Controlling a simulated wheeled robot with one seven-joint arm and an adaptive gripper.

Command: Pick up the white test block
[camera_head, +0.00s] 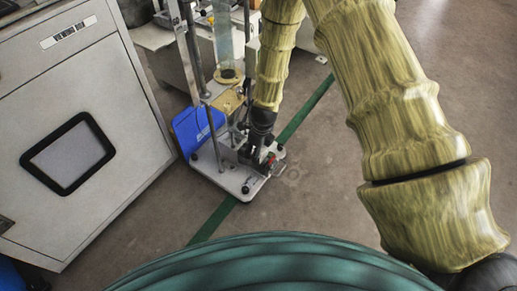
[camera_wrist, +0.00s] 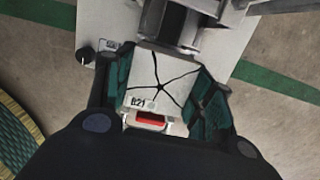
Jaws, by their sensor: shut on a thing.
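The white test block (camera_wrist: 160,78) shows in the wrist view as a pale square face with black crack lines and the mark "B21". My gripper (camera_wrist: 163,95) has its green-padded fingers on both sides of the block and is shut on it. A dark part of the gripper covers the lower part of the wrist view. In the head view my gripper (camera_head: 260,150) is low over the white base plate (camera_head: 232,186) of a test stand. The block cannot be made out clearly there.
The test stand has metal posts (camera_head: 190,55), a clear tube (camera_head: 228,50) and a blue panel (camera_head: 196,130) close to my gripper. A grey cabinet (camera_head: 120,100) stands at left. The floor (camera_head: 310,190) to the right is open, with a green stripe (camera_head: 305,110).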

